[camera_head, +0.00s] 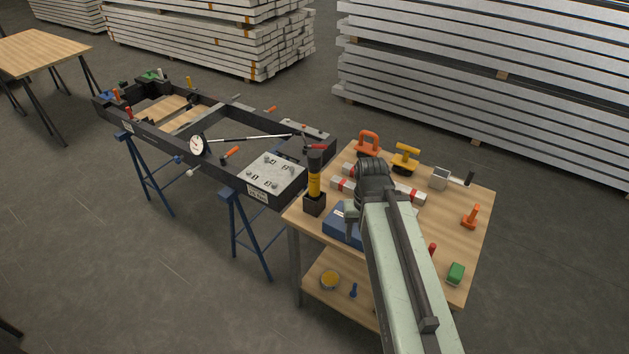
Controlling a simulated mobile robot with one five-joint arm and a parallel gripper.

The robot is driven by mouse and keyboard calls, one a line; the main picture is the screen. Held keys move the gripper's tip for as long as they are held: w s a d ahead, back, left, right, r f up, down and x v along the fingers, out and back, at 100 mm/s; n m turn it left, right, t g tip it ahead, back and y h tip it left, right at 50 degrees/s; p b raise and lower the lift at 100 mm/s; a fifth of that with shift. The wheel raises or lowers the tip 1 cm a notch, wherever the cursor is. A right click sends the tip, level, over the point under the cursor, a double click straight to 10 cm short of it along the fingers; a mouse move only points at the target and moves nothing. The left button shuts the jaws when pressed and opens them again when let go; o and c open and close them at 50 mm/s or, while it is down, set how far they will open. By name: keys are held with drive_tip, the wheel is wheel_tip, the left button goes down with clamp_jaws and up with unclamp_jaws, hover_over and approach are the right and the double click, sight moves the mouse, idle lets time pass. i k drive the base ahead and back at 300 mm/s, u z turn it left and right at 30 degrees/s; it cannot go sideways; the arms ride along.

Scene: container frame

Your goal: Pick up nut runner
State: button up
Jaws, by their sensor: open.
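A tool with a yellow body and black ends, which looks like the nut runner (314,183), stands upright in a small black holder (315,206) at the left edge of the wooden workbench (472,200). My arm reaches in from the lower right. Its dark end with my gripper (352,213) is over the bench, a short way right of the tool and apart from it. The gripper is open. Its jaws show only small and partly, and the arm hides part of the bench top.
A blue case (342,228) and a red-and-white bar (410,193) lie under or beside my arm. Orange (369,142) and yellow (406,157) handled tools stand at the back. Left of the bench, a dark metal frame (160,130) rests on blue trestles (245,240).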

sight(313, 156)
drive_tip(key=z, duration=0.05)
drive_tip(key=k, duration=0.5)
drive_tip(key=u, duration=2.2)
drive_tip(key=i, duration=0.85)
drive_tip(key=z, duration=1.95)
drive_tip(key=i, duration=0.95)
drive_tip(key=u, duration=0.05)
